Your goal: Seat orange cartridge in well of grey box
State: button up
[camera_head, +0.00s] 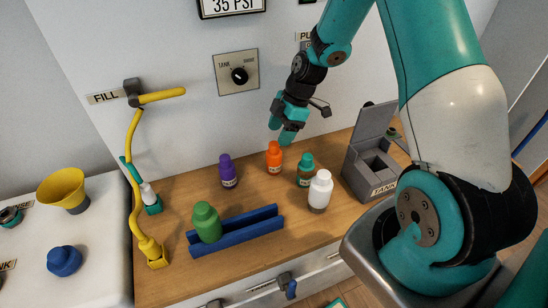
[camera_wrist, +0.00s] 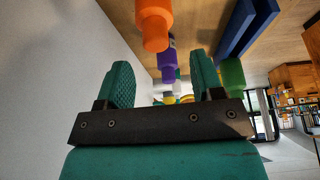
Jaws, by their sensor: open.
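The orange cartridge (camera_head: 274,158) stands upright on the wooden counter, between the purple and teal-capped bottles. It also shows at the top of the wrist view (camera_wrist: 154,25), beyond my fingers and off to their upper side. The grey box (camera_head: 374,156) stands at the right of the counter with its lid raised and a square well (camera_head: 376,166) in its top; the well looks empty. My gripper (camera_head: 288,134) is above and just behind the orange cartridge, near the wall. In the wrist view its two green fingers (camera_wrist: 163,85) are apart with nothing between them.
A green bottle (camera_head: 206,222) stands at the blue rack (camera_head: 255,229). A yellow hose (camera_head: 135,200) hangs at left. The wall is close behind my gripper.

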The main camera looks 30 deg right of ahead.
aim_at(274, 143)
jog(key=shift+p+x, duration=0.9)
jog(key=shift+x, duration=1.65)
jog(key=shift+w+d, duration=0.1)
jog(key=shift+w, duration=0.1)
jog(key=c, duration=1.1)
grip_shut()
